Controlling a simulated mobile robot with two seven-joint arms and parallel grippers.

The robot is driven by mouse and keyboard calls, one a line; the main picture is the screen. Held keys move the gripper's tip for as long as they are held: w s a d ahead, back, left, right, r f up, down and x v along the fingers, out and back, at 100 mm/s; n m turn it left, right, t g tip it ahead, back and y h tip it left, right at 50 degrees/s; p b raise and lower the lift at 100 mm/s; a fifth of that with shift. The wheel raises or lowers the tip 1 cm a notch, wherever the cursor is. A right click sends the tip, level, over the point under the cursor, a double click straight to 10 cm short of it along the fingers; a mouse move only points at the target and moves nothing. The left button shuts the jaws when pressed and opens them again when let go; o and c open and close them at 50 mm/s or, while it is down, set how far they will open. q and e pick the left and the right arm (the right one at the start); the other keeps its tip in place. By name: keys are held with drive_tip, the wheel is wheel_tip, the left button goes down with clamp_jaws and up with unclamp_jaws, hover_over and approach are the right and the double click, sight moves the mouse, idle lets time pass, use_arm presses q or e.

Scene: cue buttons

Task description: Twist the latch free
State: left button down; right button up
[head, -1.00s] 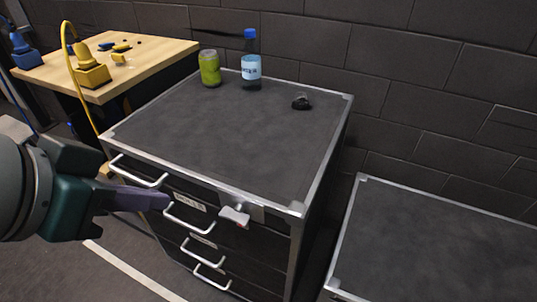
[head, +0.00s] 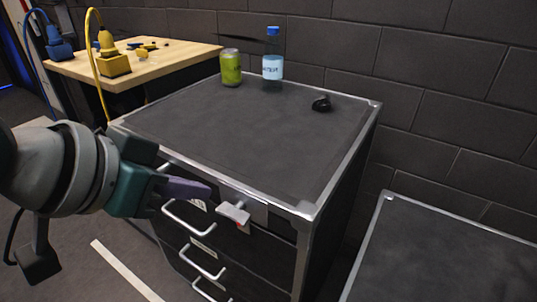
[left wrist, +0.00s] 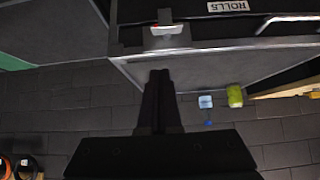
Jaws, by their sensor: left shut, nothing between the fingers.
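The latch (head: 235,213) is a pale grey handle with a red mark, on the front of a dark drawer cabinet, just under the top edge at the right. It also shows in the left wrist view (left wrist: 167,30), near the top middle. My left gripper (head: 208,192) is shut and empty, its purple fingers pointing right, just to the left of the latch in the head view. In the left wrist view the shut fingers (left wrist: 160,78) point up toward the latch, with a visible gap in the picture. My right gripper is not in view.
The cabinet top (head: 240,135) holds a green can (head: 231,68), a blue-capped bottle (head: 273,56) and a small black object (head: 321,104). Drawer handles (head: 187,220) stick out below the latch. A wooden table (head: 160,64) stands at left, a lower dark cabinet (head: 450,255) at right.

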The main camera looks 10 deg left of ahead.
use_arm(q)
drive_tip(key=b, duration=0.3)
hover_over(243, 213)
drive_tip(key=s+a, duration=0.1)
drive_tip(key=s, duration=0.2)
wheel_tip(243, 213, down, 6)
wheel_tip(243, 213, down, 4)
drive_tip(key=shift+d+r, duration=0.1)
drive_tip(key=shift+r, duration=0.05)
drive_tip(key=shift+w+f+b, duration=0.1)
drive_tip(key=shift+f+b, duration=0.25)
drive_tip(key=shift+f, duration=0.1)
